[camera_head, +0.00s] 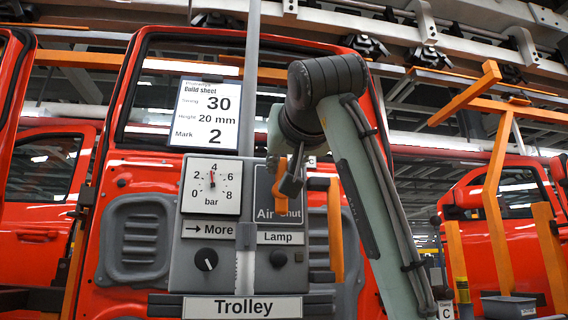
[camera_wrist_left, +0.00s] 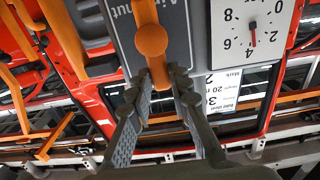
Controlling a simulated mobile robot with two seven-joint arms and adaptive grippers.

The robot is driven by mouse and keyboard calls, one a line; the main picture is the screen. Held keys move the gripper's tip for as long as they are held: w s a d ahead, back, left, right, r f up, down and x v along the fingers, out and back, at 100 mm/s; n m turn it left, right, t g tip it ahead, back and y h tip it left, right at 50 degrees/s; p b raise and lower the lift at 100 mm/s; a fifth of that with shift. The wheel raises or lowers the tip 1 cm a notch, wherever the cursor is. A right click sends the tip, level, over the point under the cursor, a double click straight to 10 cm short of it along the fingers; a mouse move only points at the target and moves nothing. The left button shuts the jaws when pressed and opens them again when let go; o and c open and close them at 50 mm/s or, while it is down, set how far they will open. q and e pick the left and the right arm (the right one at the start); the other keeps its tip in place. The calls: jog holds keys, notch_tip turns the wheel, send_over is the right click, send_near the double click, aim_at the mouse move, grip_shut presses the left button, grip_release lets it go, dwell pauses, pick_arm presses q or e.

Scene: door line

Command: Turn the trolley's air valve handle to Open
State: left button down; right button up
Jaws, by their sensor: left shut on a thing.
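The trolley's grey panel (camera_head: 213,250) stands in front of a red car door. Its air valve plate (camera_head: 263,190) reads "Air", with "Shut" partly covered; I see no "Open" mark. The orange valve handle (camera_head: 281,204) is largely hidden by my left gripper (camera_head: 289,182) in the head view. In the left wrist view the handle (camera_wrist_left: 152,42) has a round hub and a bar running between the fingers, roughly upright on the panel. My left gripper (camera_wrist_left: 160,78) is shut on this bar near its outer end. My right gripper is out of view.
A pressure gauge (camera_head: 212,186), its needle near 4, sits left of the valve. Below are a "More" knob (camera_head: 206,259) and a "Lamp" knob (camera_head: 278,258). A build sheet (camera_head: 205,113) hangs above. Orange posts (camera_head: 494,200) stand to the right.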

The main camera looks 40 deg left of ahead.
pick_arm(q)
jog(key=c, duration=1.4)
grip_release()
jog(key=v, duration=1.2)
